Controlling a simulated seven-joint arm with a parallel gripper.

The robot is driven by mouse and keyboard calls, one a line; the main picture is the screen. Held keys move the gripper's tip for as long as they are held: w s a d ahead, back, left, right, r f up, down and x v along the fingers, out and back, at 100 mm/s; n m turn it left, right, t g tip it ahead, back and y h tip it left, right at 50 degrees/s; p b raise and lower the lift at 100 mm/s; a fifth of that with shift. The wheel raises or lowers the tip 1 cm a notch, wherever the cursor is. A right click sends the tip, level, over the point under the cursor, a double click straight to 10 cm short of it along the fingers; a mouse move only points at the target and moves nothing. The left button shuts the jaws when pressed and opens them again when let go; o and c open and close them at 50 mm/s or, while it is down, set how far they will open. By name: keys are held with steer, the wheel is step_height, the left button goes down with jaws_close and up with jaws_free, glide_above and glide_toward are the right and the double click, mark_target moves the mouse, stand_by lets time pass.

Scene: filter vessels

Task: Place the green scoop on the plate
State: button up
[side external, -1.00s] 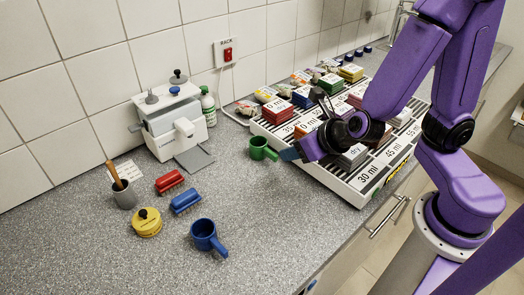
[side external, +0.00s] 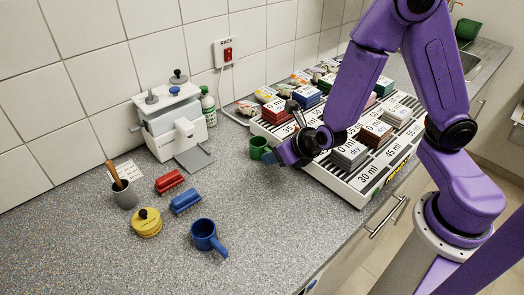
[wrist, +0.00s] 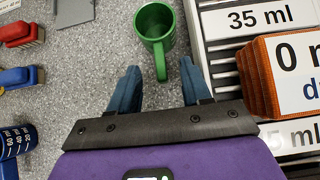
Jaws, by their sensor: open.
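The green scoop (side external: 257,146) stands upright on the grey counter, left of the white rack; part of it is hidden by my gripper (side external: 272,158) in the side view. In the wrist view the scoop (wrist: 153,22) opens upward, with its handle pointing towards me. My gripper (wrist: 158,78) is open and empty, its blue fingers on either side of the handle's end, not visibly touching it. A flat grey plate (side external: 193,159) lies at the foot of the white press; its edge shows in the wrist view (wrist: 75,12). I cannot tell if this is the task's plate.
The white rack (side external: 345,188) with labelled slots and coloured blocks is close on the right. The white press (side external: 165,120), red brush (side external: 169,181), blue brush (side external: 186,201), blue scoop (side external: 204,235), yellow tin (side external: 147,222) and grey cup (side external: 125,197) stand left. The front counter is clear.

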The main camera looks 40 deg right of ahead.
steer(key=shift+x, duration=1.65)
steer(key=shift+r, duration=0.1)
jaws_close()
steer(key=shift+r, duration=0.1)
steer(key=shift+r, duration=0.75)
steer(key=d+v, duration=0.1)
steer(key=v, duration=0.7)
steer(key=s+d+f+v, duration=0.1)
steer(key=d+v, duration=0.1)
steer(key=v, duration=0.7)
steer(key=shift+s+d+r, duration=0.15)
steer(key=shift+s+d, duration=0.1)
